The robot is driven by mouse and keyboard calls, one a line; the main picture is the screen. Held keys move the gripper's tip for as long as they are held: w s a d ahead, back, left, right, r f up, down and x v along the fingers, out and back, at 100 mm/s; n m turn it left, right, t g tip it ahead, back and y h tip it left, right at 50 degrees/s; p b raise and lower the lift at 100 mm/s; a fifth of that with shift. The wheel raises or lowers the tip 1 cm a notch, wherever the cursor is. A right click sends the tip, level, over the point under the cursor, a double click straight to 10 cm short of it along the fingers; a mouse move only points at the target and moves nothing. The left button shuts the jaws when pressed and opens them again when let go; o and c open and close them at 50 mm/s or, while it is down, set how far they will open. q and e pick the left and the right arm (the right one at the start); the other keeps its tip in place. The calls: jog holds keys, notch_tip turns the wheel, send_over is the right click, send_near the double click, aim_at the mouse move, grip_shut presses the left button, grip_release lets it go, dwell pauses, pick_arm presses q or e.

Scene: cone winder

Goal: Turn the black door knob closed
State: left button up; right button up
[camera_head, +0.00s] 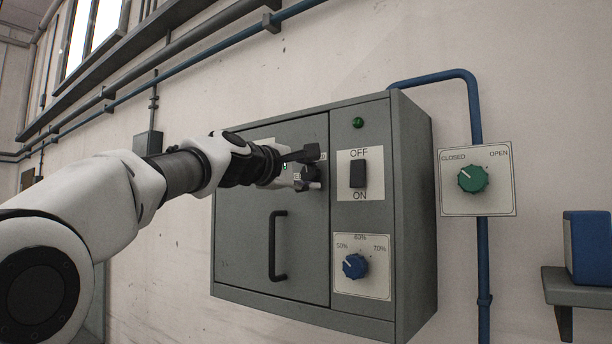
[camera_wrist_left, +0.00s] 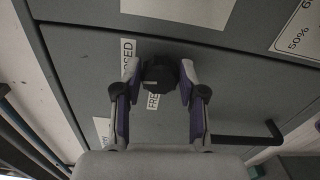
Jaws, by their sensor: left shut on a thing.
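The black door knob (camera_wrist_left: 160,73) sits on the grey cabinet door, between the two fingers of my left gripper (camera_wrist_left: 158,85) in the left wrist view. The fingers are shut on it, one on each side. Labels beside the knob are partly hidden; one ends in "OSED" and another starts with "FRE". In the head view my left gripper (camera_head: 308,170) is at the upper right of the door (camera_head: 240,235), and the knob is mostly hidden behind it. The door looks flush with the cabinet. My right gripper is in neither view.
A black door handle (camera_head: 275,245) sticks out below the gripper. Right of the door are a black OFF/ON switch (camera_head: 358,174), a green lamp (camera_head: 358,123) and a blue dial (camera_head: 355,266). A green valve knob (camera_head: 473,179) is on the wall, with a shelf (camera_head: 580,287) farther right.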

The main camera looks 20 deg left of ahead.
pick_arm(q)
jog(key=shift+r+m, duration=0.2)
jog(key=shift+m, duration=0.4)
jog(key=shift+a+r, duration=0.1)
